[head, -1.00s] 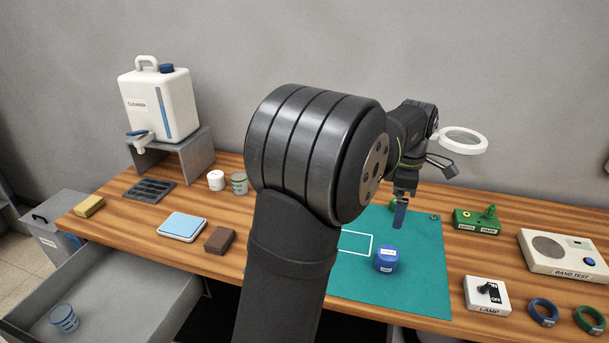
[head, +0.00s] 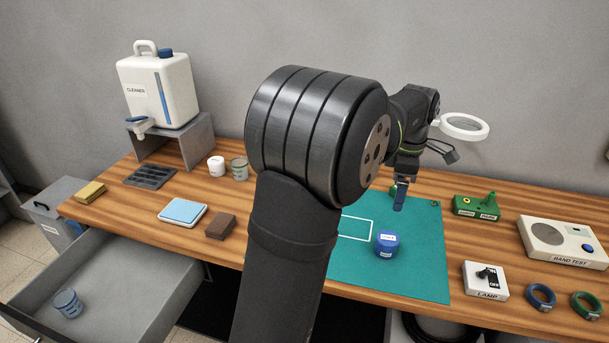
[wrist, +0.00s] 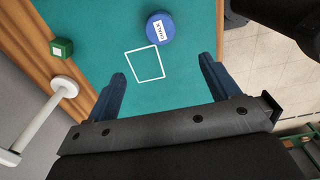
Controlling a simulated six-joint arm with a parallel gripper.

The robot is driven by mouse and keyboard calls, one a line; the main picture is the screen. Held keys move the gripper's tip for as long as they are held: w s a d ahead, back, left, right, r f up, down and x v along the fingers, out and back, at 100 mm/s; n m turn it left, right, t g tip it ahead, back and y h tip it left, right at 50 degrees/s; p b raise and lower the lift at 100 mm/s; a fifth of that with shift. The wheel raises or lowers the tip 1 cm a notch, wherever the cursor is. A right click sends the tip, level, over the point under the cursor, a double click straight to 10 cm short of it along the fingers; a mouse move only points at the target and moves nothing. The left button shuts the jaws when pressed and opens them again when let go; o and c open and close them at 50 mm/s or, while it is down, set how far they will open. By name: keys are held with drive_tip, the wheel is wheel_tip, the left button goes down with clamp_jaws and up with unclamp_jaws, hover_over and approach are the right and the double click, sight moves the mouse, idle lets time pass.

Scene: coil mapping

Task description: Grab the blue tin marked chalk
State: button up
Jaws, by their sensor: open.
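The blue tin (head: 387,243) stands upright on the green mat (head: 420,280), just right of a white outlined rectangle. In the wrist view the tin (wrist: 160,28) shows from above, with a white label reading CHALK on its lid. My gripper (head: 400,197) hangs over the far part of the mat, behind and above the tin. In the wrist view my gripper (wrist: 165,75) has its two blue fingers wide apart with nothing between them. The tin lies beyond the fingertips, apart from them. The white outline lies between the fingertips and the tin in that view.
A lamp switch box (head: 486,281), a blue ring (head: 541,297) and a green ring (head: 586,306) lie right of the mat. A green block (head: 477,207) and the band test box (head: 562,243) stand behind them. A ring magnifier (head: 463,127) rises near my arm.

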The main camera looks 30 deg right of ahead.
sight(387, 237)
drive_tip(key=f+n, duration=0.2)
drive_tip(key=f, duration=0.4)
drive_tip(key=f+n, duration=0.3)
drive_tip(key=f, duration=0.4)
drive_tip(key=f+n, duration=0.2)
drive_tip(key=f, duration=0.4)
drive_tip(key=shift+a+f+n, duration=0.2)
drive_tip(key=shift+f+n, duration=0.05)
drive_tip(key=shift+n, duration=0.05)
drive_tip(key=c, duration=1.1)
drive_tip(key=shift+r, duration=0.1)
